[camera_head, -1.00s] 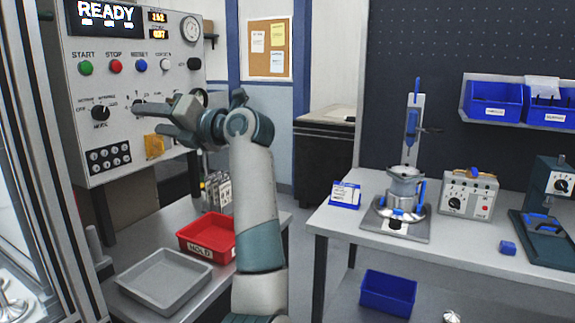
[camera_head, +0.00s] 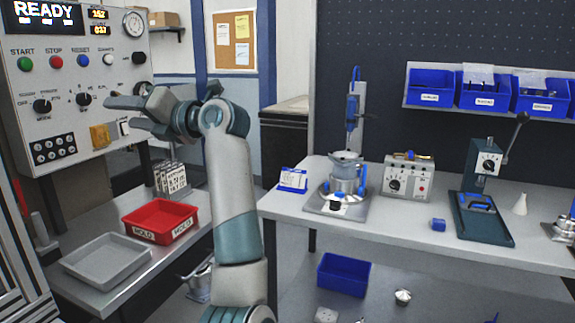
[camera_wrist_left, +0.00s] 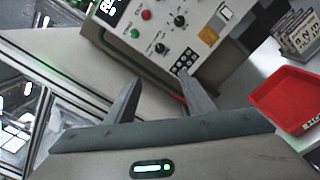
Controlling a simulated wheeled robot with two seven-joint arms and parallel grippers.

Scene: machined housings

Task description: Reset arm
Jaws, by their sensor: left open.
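My left gripper (camera_head: 132,100) is raised in front of the control panel (camera_head: 65,110), with its fingers pointing left toward the knobs. It is open and holds nothing. In the left wrist view, my left gripper (camera_wrist_left: 160,100) shows two spread fingers with an empty gap, and the panel (camera_wrist_left: 160,45) stands beyond them. The panel display reads READY, and it carries green, red and blue buttons, black knobs and a yellow part. Whether the fingers touch the panel is hard to tell, but a gap seems to show in the wrist view. My right gripper is not in view.
A red bin (camera_head: 160,222) and a grey tray (camera_head: 106,262) sit on the left table. The right bench (camera_head: 390,222) holds a metal pot fixture (camera_head: 343,180), a small control box (camera_head: 408,180) and a green press (camera_head: 484,215). Blue bins (camera_head: 430,88) line the shelf above.

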